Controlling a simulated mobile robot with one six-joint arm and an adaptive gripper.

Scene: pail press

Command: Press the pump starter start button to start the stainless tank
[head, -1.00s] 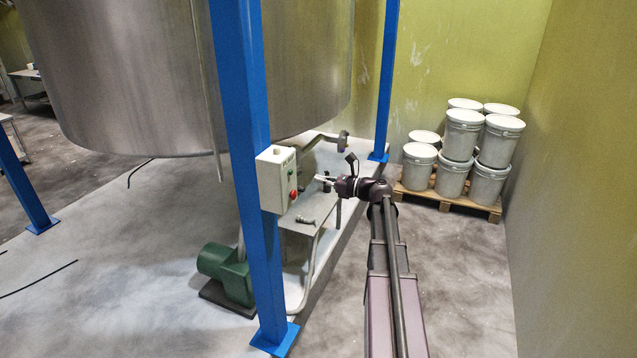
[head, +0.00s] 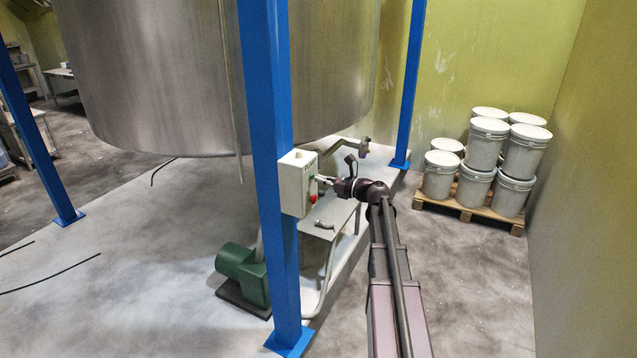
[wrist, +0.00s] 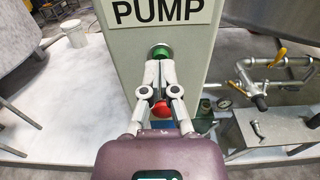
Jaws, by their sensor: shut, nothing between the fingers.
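The pump starter (head: 294,186) is a pale box on a blue post in the head view. In the wrist view its face (wrist: 120,75) carries a "PUMP" label, a green button (wrist: 160,51) and, below it, a red button (wrist: 160,109). My gripper (wrist: 160,66) is shut and empty, its fingertips at the lower edge of the green button; I cannot tell whether they touch. The fingers partly hide the panel between the buttons. In the head view my gripper (head: 320,180) is close to the box's front. The stainless tank (head: 210,75) stands behind the post.
A green pump motor (head: 243,274) sits on the floor left of the post. Pipework with a valve (wrist: 262,88) is right of the box. White pails (head: 485,160) stand on a pallet (head: 465,212) by the wall. Floor to the right is clear.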

